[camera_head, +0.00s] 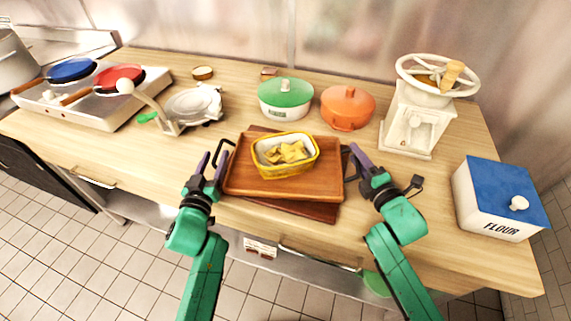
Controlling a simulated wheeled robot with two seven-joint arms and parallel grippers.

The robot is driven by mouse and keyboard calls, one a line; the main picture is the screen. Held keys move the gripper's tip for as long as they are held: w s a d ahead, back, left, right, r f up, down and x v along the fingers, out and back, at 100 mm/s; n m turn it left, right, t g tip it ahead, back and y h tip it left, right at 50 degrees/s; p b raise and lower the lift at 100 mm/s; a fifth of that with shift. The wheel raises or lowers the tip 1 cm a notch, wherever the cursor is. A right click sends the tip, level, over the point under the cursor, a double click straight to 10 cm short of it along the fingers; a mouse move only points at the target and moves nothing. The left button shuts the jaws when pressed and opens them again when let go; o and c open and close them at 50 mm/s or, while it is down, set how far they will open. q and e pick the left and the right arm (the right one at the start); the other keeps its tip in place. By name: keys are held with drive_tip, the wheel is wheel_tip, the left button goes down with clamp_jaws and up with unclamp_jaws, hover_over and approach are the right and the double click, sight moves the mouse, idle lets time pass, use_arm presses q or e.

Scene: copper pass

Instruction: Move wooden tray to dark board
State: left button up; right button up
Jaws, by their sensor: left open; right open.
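The wooden tray (240,178) is orange-brown with dark handles at its left and right ends. It carries a yellow dish (285,170) with yellow pieces of food inside. The tray lies over a darker reddish-brown board (318,210), whose edges show behind and in front of it; I cannot tell whether they touch. My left gripper (212,160) is open at the tray's left handle. My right gripper (360,160) is open at the right handle. Neither is clearly closed around a handle.
Behind the tray stand a green lidded pot (286,100) and an orange pot (347,108). A white grinder (412,120) and a flour box (495,205) are on the right. A white press (185,106) and a stove (100,105) are on the left. The counter's left front is clear.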

use_arm(q)
drive_tip(key=s, duration=0.5)
drive_tip(key=shift+s+a, duration=0.1)
drive_tip(key=shift+s, duration=0.05)
use_arm(e)
drive_tip(key=shift+s+r, duration=0.1)
drive_tip(key=shift+s, duration=0.2)
drive_tip(key=shift+s+d, duration=0.15)
drive_tip(key=shift+s, duration=0.15)
drive_tip(key=v, duration=1)
drive_tip(key=shift+s+d+r, duration=0.1)
drive_tip(key=shift+s, duration=0.25)
drive_tip(key=shift+s+d, duration=0.1)
drive_tip(key=shift+s, duration=0.05)
use_arm(q)
drive_tip(key=shift+f, duration=0.1)
use_arm(e)
drive_tip(key=shift+s, duration=0.1)
